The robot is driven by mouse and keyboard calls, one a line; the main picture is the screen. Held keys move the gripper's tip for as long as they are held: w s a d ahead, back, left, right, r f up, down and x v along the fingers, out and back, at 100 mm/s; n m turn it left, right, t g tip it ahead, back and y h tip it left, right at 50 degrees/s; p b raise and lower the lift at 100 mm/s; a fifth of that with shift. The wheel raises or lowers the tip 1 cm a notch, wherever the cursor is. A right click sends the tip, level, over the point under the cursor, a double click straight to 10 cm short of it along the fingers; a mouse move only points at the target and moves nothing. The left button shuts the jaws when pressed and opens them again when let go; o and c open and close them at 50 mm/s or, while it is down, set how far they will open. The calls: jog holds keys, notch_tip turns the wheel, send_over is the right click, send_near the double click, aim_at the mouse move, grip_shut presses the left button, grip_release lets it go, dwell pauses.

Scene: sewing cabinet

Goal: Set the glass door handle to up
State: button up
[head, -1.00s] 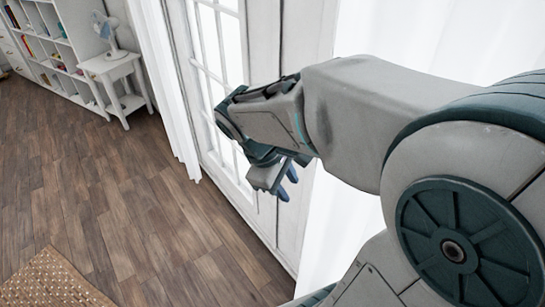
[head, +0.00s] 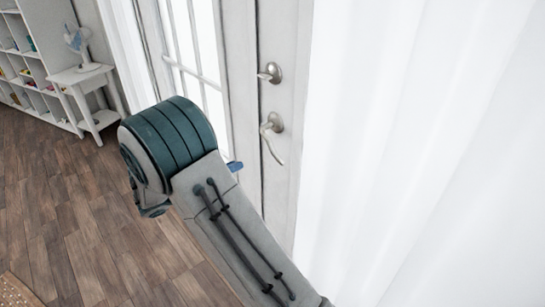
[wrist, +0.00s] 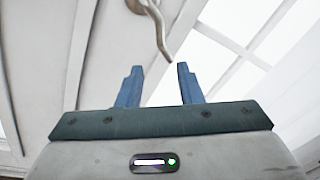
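The glass door (head: 245,110) has a silver lever handle (head: 272,137) on its white frame. The lever slants downward from its round mount. In the wrist view the curved handle (wrist: 156,28) appears at the top, its lower end just beyond the fingertips and roughly in line with the gap between them. My gripper (wrist: 158,72) is open, its two blue fingers apart with nothing between them. In the head view my arm hides most of the gripper; only a blue finger (head: 235,166) shows, left of and below the handle. I see no contact with the handle.
A smaller silver knob (head: 270,73) sits above the handle. White curtains (head: 400,150) hang to the right of the door. A side table (head: 82,78) with a fan (head: 80,48) and a white shelf (head: 40,65) stand far left. The wooden floor (head: 70,210) is mostly clear.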

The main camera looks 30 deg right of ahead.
aim_at(272, 152)
jog(key=d, duration=0.4)
jog(key=w+d, duration=0.1)
jog(key=d, duration=0.4)
jog(key=d+b, duration=0.1)
jog(key=d, duration=0.3)
jog(key=shift+w+d, duration=0.2)
jog(key=shift+w, duration=0.1)
grip_shut()
